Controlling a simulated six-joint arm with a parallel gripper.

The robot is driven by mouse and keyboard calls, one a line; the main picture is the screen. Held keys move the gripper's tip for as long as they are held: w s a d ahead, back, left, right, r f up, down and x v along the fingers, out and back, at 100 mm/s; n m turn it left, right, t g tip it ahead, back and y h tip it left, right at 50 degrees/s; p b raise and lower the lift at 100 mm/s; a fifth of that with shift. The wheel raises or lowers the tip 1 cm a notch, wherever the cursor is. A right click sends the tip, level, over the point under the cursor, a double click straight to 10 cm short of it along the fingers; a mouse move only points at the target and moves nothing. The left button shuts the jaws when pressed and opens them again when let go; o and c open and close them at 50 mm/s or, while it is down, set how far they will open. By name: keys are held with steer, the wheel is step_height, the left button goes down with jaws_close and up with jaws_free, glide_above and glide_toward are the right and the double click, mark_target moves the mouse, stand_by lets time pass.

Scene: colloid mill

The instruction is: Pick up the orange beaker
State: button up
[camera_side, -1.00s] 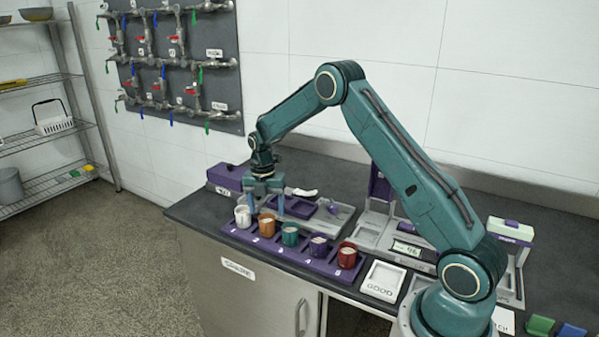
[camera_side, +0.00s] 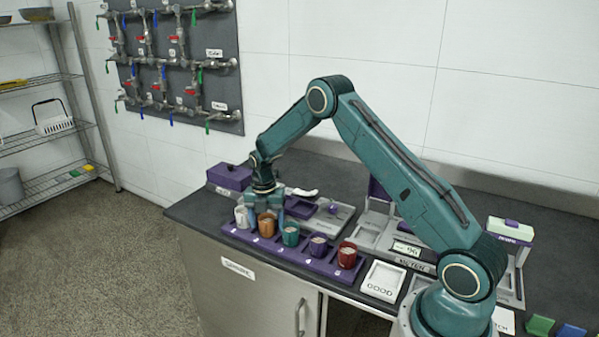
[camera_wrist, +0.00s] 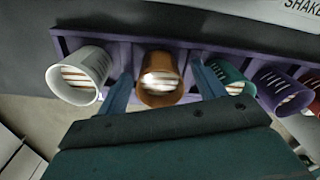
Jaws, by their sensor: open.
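The orange beaker (camera_side: 267,226) stands in the second slot from the left of the purple rack (camera_side: 326,268). In the wrist view the orange beaker (camera_wrist: 159,78) lies between the two spread fingers of my gripper (camera_wrist: 163,85), with a finger on each side. My gripper (camera_side: 264,212) is open and low at the beaker in the side view. I cannot tell whether either finger touches it. The beaker holds something pale with a bright glare on it.
A white beaker (camera_side: 242,217) stands close on the left and a green beaker (camera_side: 291,234) close on the right. Purple (camera_side: 318,246) and red (camera_side: 347,255) beakers stand further right. A GOOD tray (camera_side: 383,281) lies beyond the rack's right end.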

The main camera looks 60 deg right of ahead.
steer(key=c, duration=1.1)
steer(key=shift+o, duration=0.2)
steer(key=shift+r, duration=0.1)
step_height(320, 180, up, 20)
stand_by(0.5)
